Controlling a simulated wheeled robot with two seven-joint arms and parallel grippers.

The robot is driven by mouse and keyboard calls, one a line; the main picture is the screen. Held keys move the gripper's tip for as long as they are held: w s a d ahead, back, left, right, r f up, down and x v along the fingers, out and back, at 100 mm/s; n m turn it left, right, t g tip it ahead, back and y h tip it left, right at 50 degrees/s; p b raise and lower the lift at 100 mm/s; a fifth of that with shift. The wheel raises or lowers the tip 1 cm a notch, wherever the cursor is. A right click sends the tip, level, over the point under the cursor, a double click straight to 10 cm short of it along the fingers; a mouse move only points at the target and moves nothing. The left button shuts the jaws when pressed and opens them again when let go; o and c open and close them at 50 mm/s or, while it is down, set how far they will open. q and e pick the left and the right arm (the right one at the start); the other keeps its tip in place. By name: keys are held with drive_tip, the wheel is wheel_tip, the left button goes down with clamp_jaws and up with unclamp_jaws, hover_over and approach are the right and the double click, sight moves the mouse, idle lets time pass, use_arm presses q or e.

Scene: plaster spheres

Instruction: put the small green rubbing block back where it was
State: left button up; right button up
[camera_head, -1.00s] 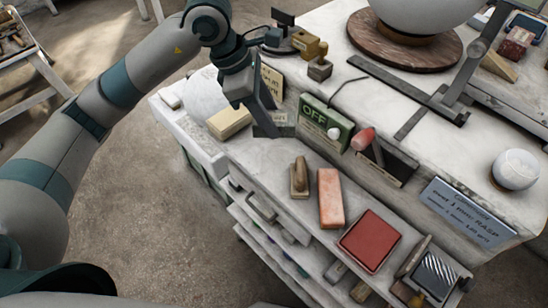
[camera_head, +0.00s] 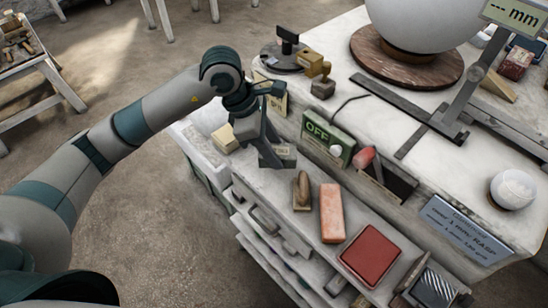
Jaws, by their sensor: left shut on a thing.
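My left gripper (camera_head: 268,157) comes in from the left and points down at the upper left end of the lower shelf of the workbench. It is shut on a small dark grey-green block (camera_head: 287,161), which I take to be the green rubbing block. The fingers hide much of it, and I cannot tell whether it touches the shelf. A pale label shows beside the fingertips. My right gripper is not in view.
A wooden-handled tool (camera_head: 302,190), an orange-pink block (camera_head: 332,213) and a red pad (camera_head: 369,256) lie along the shelf. A cream block (camera_head: 225,139) is left of the gripper. The green OFF box (camera_head: 327,139) stands close on its right.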

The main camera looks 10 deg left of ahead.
use_arm(q)
wheel_tip(320, 180, down, 4)
drive_tip(key=shift+r+p, duration=0.25)
drive_tip(key=shift+p, duration=0.5)
drive_tip(key=shift+f, duration=0.15)
drive_tip(key=shift+f+b, duration=0.3)
drive_tip(key=shift+b, duration=0.1)
drive_tip(key=o, duration=1.2)
drive_tip(key=shift+r, duration=0.1)
